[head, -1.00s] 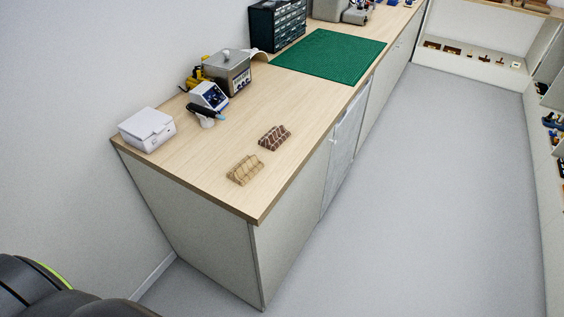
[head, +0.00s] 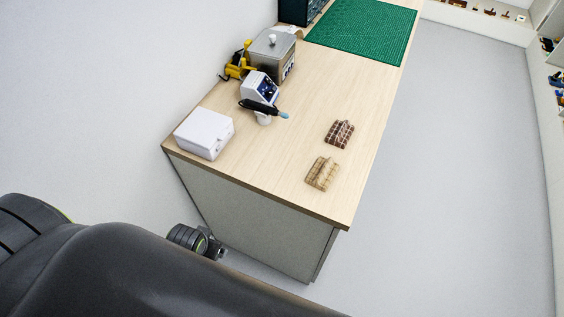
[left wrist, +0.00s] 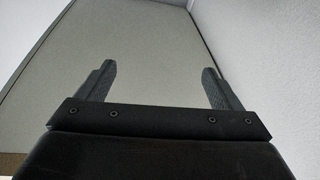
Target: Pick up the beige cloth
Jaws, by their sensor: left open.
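The beige cloth (head: 322,173) stands folded in a ridged, checked shape near the front right corner of the bench top (head: 262,178). A brown checked cloth (head: 339,133) of similar shape lies just behind it. My left gripper (left wrist: 157,82) is open and empty in the left wrist view, facing the bench's pale end panel. In the head view my arm comes in low at the left, with its wrist below the bench edge, well away from the cloth. The gripper's fingers are hard to make out there. My right gripper is not in view.
A white box (head: 204,133) sits at the bench's left corner. Behind it are a blue-and-white device (head: 258,88) with a black handpiece, a metal tank (head: 272,58) and a yellow tool (head: 236,66). A green mat (head: 365,30) lies farther back. The grey floor at right is clear.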

